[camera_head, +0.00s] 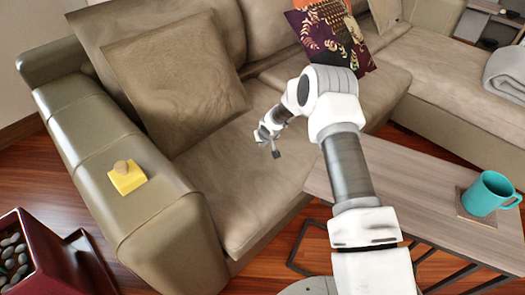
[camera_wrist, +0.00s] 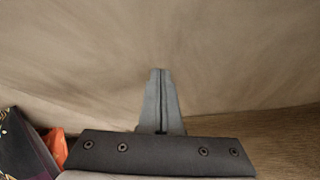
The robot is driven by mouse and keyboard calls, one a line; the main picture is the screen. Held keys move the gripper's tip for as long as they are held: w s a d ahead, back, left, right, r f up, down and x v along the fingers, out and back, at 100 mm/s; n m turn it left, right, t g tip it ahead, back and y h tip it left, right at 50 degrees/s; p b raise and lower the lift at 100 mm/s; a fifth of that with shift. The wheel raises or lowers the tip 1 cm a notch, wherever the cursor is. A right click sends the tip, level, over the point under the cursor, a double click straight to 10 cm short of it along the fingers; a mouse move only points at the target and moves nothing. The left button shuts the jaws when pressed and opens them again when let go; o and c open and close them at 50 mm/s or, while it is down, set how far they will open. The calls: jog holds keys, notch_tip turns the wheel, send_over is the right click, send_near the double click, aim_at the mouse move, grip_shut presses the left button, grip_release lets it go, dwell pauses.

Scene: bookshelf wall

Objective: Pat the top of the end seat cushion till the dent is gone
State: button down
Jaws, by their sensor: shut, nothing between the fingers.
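The end seat cushion (camera_head: 232,190) is the brown leather-look seat beside the sofa's left armrest. Its top shows faint creases and shading, but I cannot make out a clear dent. My gripper (camera_head: 277,153) is over the right part of this cushion, pointing down. In the wrist view my gripper (camera_wrist: 160,72) has its two grey fingers together with nothing between them. Brown upholstery (camera_wrist: 150,35) fills most of that view beyond the fingertips. I cannot tell whether the tips touch the cushion.
A large brown back pillow (camera_head: 175,75) leans behind the seat. A yellow block (camera_head: 127,178) with a small brown object sits on the armrest. The coffee table (camera_head: 400,180) carries a teal mug (camera_head: 487,193). A patterned pillow (camera_head: 325,35) lies further right. A dark red planter (camera_head: 45,262) holds stones.

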jog(key=shift+f+b, duration=1.1)
jog(key=shift+f, duration=0.25)
jog(key=shift+r+p, duration=1)
jog(key=shift+r, duration=0.8)
jog(key=shift+r+p, duration=0.7)
jog(key=shift+r, duration=0.85)
jog(key=shift+r, duration=0.15)
jog(key=p+v, duration=0.5)
jog(key=v, duration=1.2)
jog(key=shift+r, duration=0.2)
